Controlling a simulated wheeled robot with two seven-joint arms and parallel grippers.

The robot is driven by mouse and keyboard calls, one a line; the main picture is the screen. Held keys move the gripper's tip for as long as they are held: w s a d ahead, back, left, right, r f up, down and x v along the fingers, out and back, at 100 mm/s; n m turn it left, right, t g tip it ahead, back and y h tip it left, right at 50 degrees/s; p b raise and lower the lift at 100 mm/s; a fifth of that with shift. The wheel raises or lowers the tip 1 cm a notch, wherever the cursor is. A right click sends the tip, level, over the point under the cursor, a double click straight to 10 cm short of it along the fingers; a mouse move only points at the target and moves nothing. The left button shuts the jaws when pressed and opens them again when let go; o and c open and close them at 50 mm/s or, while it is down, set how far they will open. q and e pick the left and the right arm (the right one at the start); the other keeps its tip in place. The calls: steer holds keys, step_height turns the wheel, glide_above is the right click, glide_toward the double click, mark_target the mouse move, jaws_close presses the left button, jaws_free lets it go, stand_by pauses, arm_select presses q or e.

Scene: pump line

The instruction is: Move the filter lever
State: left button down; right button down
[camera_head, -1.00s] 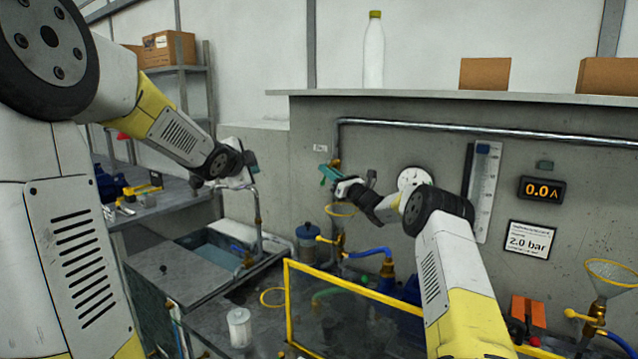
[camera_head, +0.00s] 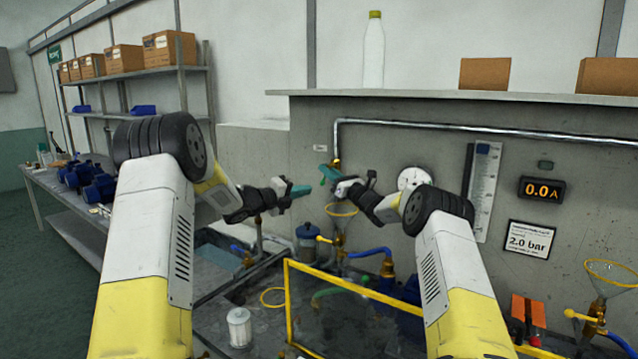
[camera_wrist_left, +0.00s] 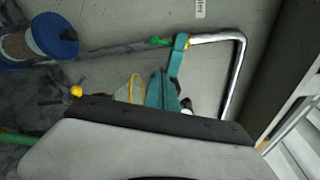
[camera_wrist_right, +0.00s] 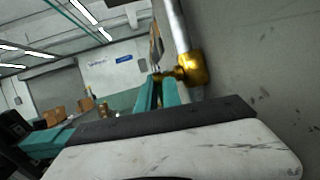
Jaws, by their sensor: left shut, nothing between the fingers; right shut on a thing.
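A brass valve (camera_head: 336,163) sits at the end of the wall pipe, with a small green handle beside it in the left wrist view (camera_wrist_left: 160,42). My right gripper (camera_head: 328,174) is shut at this valve, apparently on the green handle; its teal fingers hide most of the grip. The valve also shows in the right wrist view (camera_wrist_right: 192,68). A yellow-knobbed lever (camera_head: 323,239) stands lower, beside a blue-lidded filter jar (camera_head: 308,243). I cannot tell which lever is the filter's. My left gripper (camera_head: 302,190) is shut and empty, left of and below the right one.
A yellow hoop funnel (camera_head: 341,209) hangs below the valve. A clear yellow-framed panel (camera_head: 350,310) stands in front, and a white canister (camera_head: 239,327) at its left. A gauge (camera_head: 412,180) is on the wall right of my right gripper. A second funnel (camera_head: 610,275) stands far right.

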mark_target(324, 178)
steer(key=shift+f, duration=0.35)
arm_select(q)
steer(key=w+d, duration=0.5)
steer(key=w, duration=0.3)
steer(key=shift+w+r, duration=0.2)
steer(key=shift+w, duration=0.2)
steer(key=shift+w+a+r, duration=0.2)
steer(key=shift+w+a, duration=0.05)
steer(key=shift+w, duration=0.2)
arm_select(e)
steer(key=shift+s+a+r, duration=0.1)
